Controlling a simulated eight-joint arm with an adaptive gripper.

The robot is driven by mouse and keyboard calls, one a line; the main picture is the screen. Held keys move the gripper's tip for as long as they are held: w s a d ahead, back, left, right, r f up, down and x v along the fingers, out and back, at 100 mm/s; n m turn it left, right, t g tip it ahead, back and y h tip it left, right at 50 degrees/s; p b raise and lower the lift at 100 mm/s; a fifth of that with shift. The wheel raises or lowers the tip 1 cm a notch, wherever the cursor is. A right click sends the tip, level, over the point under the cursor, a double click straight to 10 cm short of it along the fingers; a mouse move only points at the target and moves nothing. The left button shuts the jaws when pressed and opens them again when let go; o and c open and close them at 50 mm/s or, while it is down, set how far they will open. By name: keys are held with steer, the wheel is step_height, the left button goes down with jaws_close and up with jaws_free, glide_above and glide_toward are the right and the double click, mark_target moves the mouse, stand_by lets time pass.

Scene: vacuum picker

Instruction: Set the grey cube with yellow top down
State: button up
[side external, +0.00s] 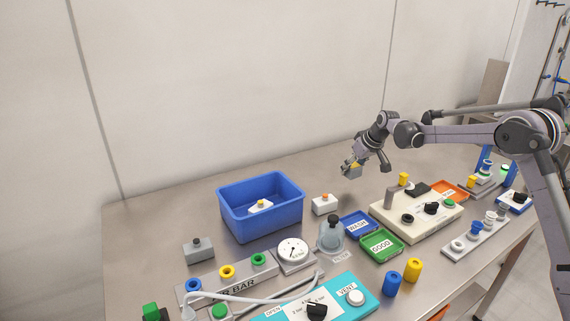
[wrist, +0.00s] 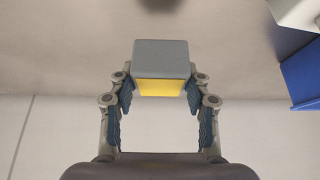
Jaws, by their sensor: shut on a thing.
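The grey cube with yellow top (wrist: 161,60) is between the two fingers of my gripper (wrist: 160,95) in the wrist view. Its grey side faces up in that picture and its yellow face points back toward the palm. In the side view my gripper (side external: 352,168) is shut on the cube (side external: 353,173) and holds it above the steel table, behind the WASH tray. The gap between cube and table is hard to judge there.
A blue bin (side external: 262,217) with a white block inside stands left of my gripper. A white block with orange button (side external: 325,204), the WASH tray (side external: 357,226) and a beige control unit (side external: 416,214) are nearer the camera. The table (side external: 170,210) is bare behind the bin.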

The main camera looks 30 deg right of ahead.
mark_target(349, 177)
steer(key=shift+w+a+f, duration=0.3)
steer(key=shift+f, duration=1.95)
steer(key=o, duration=1.2)
steer(key=shift+f, duration=0.1)
steer(key=shift+c, duration=0.2)
